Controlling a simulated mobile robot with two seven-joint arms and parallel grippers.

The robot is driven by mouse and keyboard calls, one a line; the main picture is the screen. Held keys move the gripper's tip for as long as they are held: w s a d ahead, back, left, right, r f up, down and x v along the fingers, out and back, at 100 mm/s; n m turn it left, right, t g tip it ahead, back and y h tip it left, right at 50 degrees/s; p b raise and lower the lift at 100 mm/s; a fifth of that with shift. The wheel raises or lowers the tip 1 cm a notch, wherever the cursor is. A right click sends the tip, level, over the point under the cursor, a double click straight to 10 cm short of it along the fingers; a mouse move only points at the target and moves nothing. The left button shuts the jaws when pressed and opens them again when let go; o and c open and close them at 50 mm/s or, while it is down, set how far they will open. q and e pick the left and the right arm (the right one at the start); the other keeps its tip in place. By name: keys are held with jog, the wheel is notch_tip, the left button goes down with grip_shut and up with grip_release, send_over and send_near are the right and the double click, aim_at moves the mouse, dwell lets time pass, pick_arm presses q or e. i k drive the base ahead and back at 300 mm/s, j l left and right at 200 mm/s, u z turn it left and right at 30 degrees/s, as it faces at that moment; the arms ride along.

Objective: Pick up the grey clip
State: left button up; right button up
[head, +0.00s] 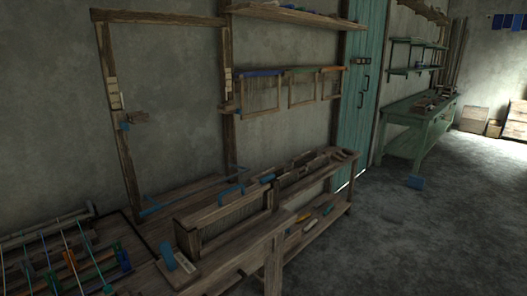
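I cannot make out a grey clip for certain in the head view; several small items on the bench and loom are too dark or small to tell apart. Neither of my grippers is in view. A small blue and pale wooden piece (177,259) lies on the front of the loom's top.
A long wooden bench (262,232) with a lower shelf of small tools runs along the wall. Hanging frames (290,90) are above it. A teal door (361,95) and a green table (410,135) stand farther back. The grey floor (430,235) at right is mostly clear.

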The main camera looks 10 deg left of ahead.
aim_at(88, 204)
jog(key=i+l+u, duration=0.35)
jog(key=i, duration=0.2)
jog(key=i+l+u, duration=0.4)
jog(key=i+l, duration=0.05)
jog(key=i, duration=0.05)
